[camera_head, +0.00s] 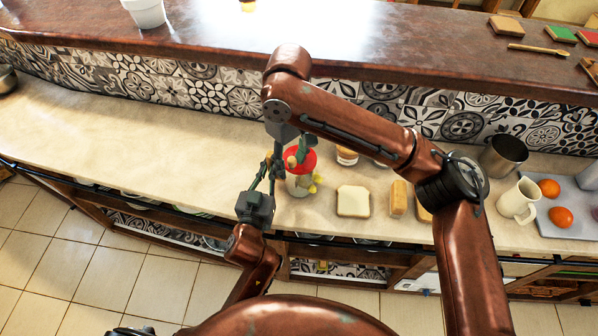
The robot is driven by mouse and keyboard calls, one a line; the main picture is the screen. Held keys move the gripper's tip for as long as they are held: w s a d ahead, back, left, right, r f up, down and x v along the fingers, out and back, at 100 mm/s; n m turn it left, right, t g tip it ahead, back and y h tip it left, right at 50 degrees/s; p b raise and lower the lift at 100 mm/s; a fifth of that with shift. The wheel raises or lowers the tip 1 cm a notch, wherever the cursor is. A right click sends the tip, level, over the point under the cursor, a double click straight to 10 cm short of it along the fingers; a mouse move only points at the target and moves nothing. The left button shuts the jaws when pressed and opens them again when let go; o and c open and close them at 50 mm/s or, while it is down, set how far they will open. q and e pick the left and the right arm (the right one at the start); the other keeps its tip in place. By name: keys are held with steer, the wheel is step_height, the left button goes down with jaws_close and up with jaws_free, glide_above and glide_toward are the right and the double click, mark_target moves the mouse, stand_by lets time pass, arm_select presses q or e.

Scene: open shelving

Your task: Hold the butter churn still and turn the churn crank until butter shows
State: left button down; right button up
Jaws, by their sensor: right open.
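The butter churn appears to be the small pale jar (298,186) with a red top (308,160), standing on the light counter. Yellow shows at its right side; I cannot tell what it is. My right gripper (286,160) reaches down from above and is open at the red top. It partly hides the top, and I cannot make out the crank clearly. My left gripper (263,178) comes up from below, close to the jar's left side. Its fingers overlap the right gripper in the picture, so its opening and any contact with the jar are unclear.
Bread slices (353,201) and a yellowish block (398,197) lie right of the churn. A small jar (346,156) stands behind. A cream pitcher (518,201), metal cup (503,155) and grey tray (566,222) with oranges are farther right. The counter's left is clear.

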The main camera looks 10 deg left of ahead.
steer(key=shift+r, duration=0.1)
steer(key=shift+w+r, duration=0.1)
steer(key=shift+r, duration=3.5)
arm_select(q)
steer(key=c, duration=2)
jaws_free()
steer(key=shift+s, duration=0.1)
